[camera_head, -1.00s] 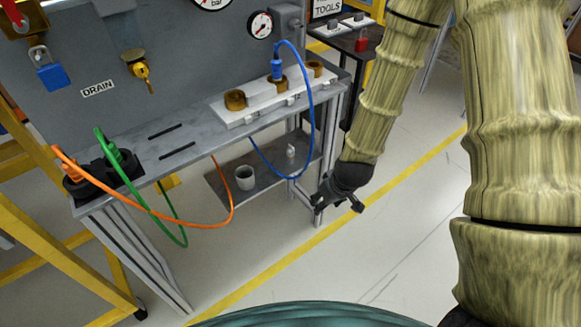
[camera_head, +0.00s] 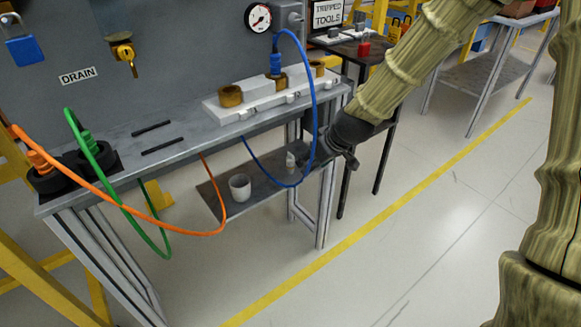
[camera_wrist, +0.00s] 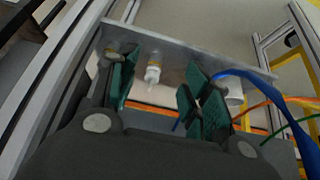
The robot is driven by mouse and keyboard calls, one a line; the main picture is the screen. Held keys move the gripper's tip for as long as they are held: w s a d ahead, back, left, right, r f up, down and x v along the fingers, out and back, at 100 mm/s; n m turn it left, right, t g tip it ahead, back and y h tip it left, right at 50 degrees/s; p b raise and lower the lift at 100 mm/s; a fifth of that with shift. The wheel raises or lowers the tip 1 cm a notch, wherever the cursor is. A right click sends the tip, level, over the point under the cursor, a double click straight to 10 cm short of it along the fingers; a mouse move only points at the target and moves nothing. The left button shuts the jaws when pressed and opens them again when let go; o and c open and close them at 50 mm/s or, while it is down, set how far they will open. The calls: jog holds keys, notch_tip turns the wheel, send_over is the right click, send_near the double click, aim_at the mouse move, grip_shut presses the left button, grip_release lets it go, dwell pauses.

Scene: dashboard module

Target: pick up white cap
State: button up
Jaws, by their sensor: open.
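A small bottle-like item with a white cap (camera_wrist: 152,74) lies or stands on the lower shelf (camera_head: 222,201); I cannot tell which part comes off. In the wrist view it shows between and beyond my fingers, with a yellowish band. In the head view it is a small pale shape (camera_head: 290,160) just left of my gripper. My gripper (camera_head: 333,152) is at the right end of the lower shelf, under the bench top. In the wrist view my gripper (camera_wrist: 161,66) has its green-padded fingers apart, with nothing held.
A white cup (camera_head: 240,188) stands on the lower shelf to the left. A blue cable (camera_head: 313,100) loops down near my gripper; orange (camera_head: 150,224) and green (camera_head: 120,205) cables hang further left. The bench top (camera_head: 180,118) is above, with metal legs (camera_head: 325,205) nearby.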

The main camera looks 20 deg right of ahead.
aim_at(291, 154)
jog(key=w+a+f+b, duration=0.1)
jog(key=w, duration=0.2)
jog(key=w+a+f+b, duration=0.1)
jog(key=w+f, duration=0.1)
jog(key=w, duration=0.1)
jog(key=w+a+f+b, duration=0.1)
jog(key=w, duration=0.3)
jog(key=shift+a+f, duration=0.15)
jog(key=shift+a, duration=0.2)
jog(key=shift+c, duration=0.4)
grip_shut()
